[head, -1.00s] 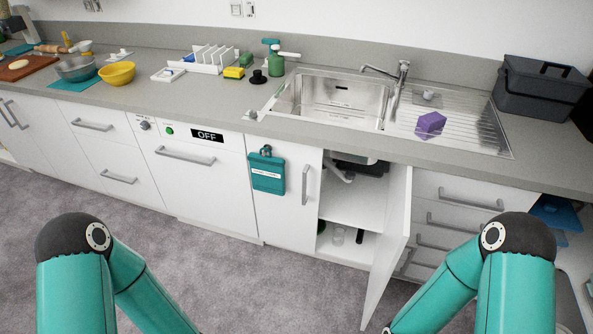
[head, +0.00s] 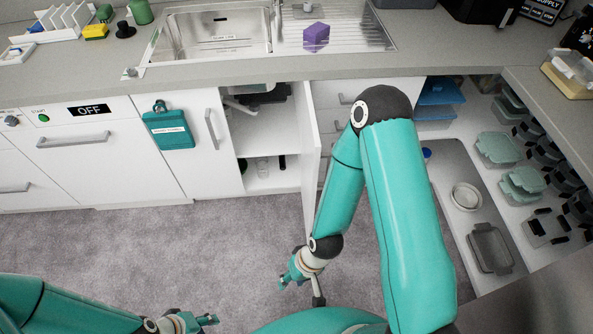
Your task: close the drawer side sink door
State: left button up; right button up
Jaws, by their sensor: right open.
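The drawer side sink door (head: 310,150) is white and stands wide open, seen nearly edge-on, beside the drawers (head: 335,110). The sink cabinet interior (head: 268,176) shows to its left. The other sink door (head: 210,150), with a vertical handle, is closed. My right gripper (head: 300,286) is open and empty above the carpet, in front of and below the door, apart from it. My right arm hides much of the drawers. My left gripper (head: 205,322) is low at the bottom edge, far from the door; its finger opening is unclear.
The counter with sink (head: 220,35) and purple block (head: 316,37) runs above. A teal pouch (head: 168,130) hangs on the front. Shelves with containers (head: 498,148) and a grey panel (head: 455,165) stand right. The carpet (head: 150,240) is clear.

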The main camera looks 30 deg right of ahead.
aim_at(314, 175)
jog(key=u, duration=0.85)
jog(key=k, duration=1.1)
jog(key=u, duration=1.35)
jog(key=i, duration=0.1)
jog(key=z, duration=3.05)
jog(key=i, duration=1.65)
jog(key=u, duration=0.1)
